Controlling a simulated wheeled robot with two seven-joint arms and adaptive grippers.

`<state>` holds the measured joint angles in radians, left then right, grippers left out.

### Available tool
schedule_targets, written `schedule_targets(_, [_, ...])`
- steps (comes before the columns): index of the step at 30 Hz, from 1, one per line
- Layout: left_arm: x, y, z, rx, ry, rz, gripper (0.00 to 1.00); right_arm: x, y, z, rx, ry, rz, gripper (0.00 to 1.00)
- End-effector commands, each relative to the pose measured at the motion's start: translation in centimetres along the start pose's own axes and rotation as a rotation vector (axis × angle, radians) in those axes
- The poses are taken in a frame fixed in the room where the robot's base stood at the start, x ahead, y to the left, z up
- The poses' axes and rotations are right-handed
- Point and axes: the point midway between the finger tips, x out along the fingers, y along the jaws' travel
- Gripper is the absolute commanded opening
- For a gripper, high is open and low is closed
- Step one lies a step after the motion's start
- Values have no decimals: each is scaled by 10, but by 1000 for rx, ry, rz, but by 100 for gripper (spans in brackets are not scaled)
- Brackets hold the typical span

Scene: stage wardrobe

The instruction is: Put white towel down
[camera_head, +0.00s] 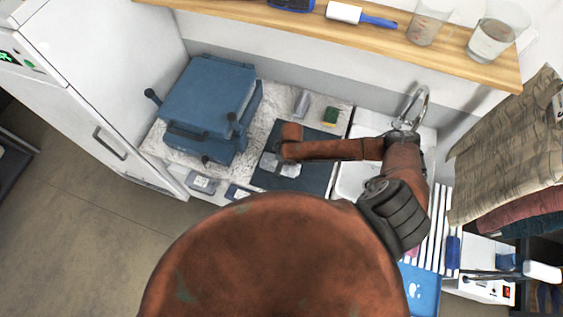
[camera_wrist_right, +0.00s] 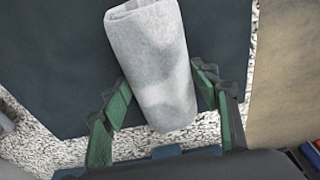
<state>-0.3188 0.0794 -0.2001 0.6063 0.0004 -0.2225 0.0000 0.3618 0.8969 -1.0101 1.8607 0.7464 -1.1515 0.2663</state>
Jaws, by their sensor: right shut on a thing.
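The white towel (camera_wrist_right: 152,65) is a greyish-white roll between the green-padded fingers of my right gripper (camera_wrist_right: 163,98) in the right wrist view. The gripper is shut on it. The towel is over a dark blue-grey mat (camera_wrist_right: 55,60); I cannot tell whether it touches the mat. In the head view my right arm reaches left across the counter, and pale parts of the towel (camera_head: 268,162) show beside the gripper (camera_head: 280,164) above the mat (camera_head: 317,177). The wrist hides much of the towel there. My left gripper is out of view.
A blue press-like box (camera_head: 208,95) stands left on the speckled counter (camera_head: 273,97). A sink with a tap (camera_head: 412,108) is to the right. A wooden shelf (camera_head: 380,40) runs above, and hanging clothes (camera_head: 505,145) are at right.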

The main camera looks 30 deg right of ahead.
Motion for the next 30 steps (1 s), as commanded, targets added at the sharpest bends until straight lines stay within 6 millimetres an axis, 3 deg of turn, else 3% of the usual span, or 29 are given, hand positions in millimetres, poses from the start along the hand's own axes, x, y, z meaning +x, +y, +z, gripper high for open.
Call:
schedule_targets(6, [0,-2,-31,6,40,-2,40,4,0,1,0,-1,-1,31])
schedule_targets(7, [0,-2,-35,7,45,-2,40,3,0,0,0,0,0,58])
schedule_targets(14, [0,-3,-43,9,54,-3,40,3,0,1,0,-1,0,73])
schedule_targets(23, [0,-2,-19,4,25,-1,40,1,0,0,-1,0,0,73])
schedule_targets(30, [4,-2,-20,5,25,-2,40,-30,1,0,-2,1,2,73])
